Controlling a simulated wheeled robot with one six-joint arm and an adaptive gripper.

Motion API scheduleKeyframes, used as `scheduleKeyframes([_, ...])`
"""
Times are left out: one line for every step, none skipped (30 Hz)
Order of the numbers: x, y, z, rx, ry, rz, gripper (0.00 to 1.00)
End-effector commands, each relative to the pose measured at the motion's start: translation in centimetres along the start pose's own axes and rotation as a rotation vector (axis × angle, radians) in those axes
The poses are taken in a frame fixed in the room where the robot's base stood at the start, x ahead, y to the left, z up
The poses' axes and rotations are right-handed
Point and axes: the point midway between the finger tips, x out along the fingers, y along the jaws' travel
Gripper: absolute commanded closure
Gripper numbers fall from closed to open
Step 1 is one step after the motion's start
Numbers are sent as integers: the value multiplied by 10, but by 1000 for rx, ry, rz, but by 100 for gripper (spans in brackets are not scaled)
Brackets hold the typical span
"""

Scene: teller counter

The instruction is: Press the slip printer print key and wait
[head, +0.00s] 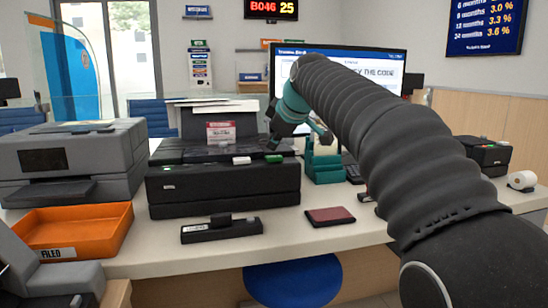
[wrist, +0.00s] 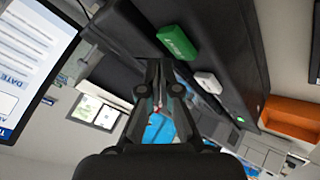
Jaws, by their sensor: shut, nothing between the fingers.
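The slip printer (head: 225,188) is a wide black box on the counter in the head view. A white key (head: 241,160) and a green key (head: 273,159) sit on its top near the front right. In the wrist view the printer's dark body runs across the upper part, with the green key (wrist: 177,42) and the white key (wrist: 208,82) on it. My gripper (head: 273,144) is shut and empty, at the printer's right end by the green key. In the wrist view my gripper (wrist: 158,68) points toward the green key; I cannot tell whether it touches.
A grey printer (head: 75,155) and an orange tray (head: 75,227) are on the left. A black stapler-like device (head: 222,229) and a dark red booklet (head: 330,216) lie in front. A monitor (head: 350,65) stands behind my arm. A red-and-white sign (head: 220,132) stands at the printer's back.

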Motion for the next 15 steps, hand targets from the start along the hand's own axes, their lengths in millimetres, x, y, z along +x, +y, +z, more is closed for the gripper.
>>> scheduleKeyframes([0,0,0,0,0,0,100])
scheduleKeyframes([0,0,0,0,0,0,100])
scheduleKeyframes([0,0,0,0,0,0,100])
scheduleKeyframes([0,0,0,0,0,0,100])
scheduleKeyframes([0,0,0,0,0,0,100])
scheduleKeyframes([0,0,0,0,0,0,100])
scheduleKeyframes([0,0,0,0,0,0,100])
scheduleKeyframes([0,0,0,0,0,0,100])
scheduleKeyframes([1,-1,1,0,0,0,100])
scheduleKeyframes([2,-1,1,0,0,0,100])
scheduleKeyframes([2,-2,2,0,0,0,100])
scheduleKeyframes([3,-2,2,0,0,0,100])
scheduleKeyframes([4,-3,3,0,0,0,100])
scheduleKeyframes([5,-4,4,0,0,0,100])
scheduleKeyframes([6,-4,4,0,0,0,100])
